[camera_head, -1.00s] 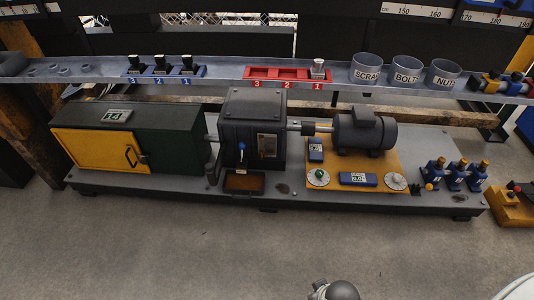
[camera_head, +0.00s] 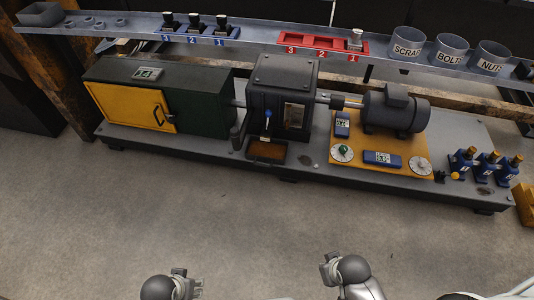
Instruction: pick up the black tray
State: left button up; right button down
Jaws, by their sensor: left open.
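The black tray (camera_head: 264,161) is a small, shallow, dark-rimmed tray with a brownish inside. It sits at the front foot of the dark machine housing (camera_head: 282,95), on the grey base plate. My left gripper (camera_head: 188,284) is at the bottom edge of the view, below and left of the tray, open and well apart from it. My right gripper (camera_head: 328,266) is at the bottom, below and right of the tray, also apart from it. Its fingers are too small and turned to tell their state.
A green cabinet with a yellow door (camera_head: 132,107) stands left of the housing. A motor (camera_head: 397,112) and orange panel (camera_head: 375,146) stand right. A shelf behind holds a blue rack (camera_head: 197,37), a red rack (camera_head: 322,46) and grey cups (camera_head: 450,51). The floor in front is clear.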

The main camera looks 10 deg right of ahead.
aim_at(275, 152)
jog(key=i+l+u, duration=0.45)
jog(key=l, duration=0.15)
jog(key=i+l+u, duration=0.2)
jog(key=k+l, duration=0.1)
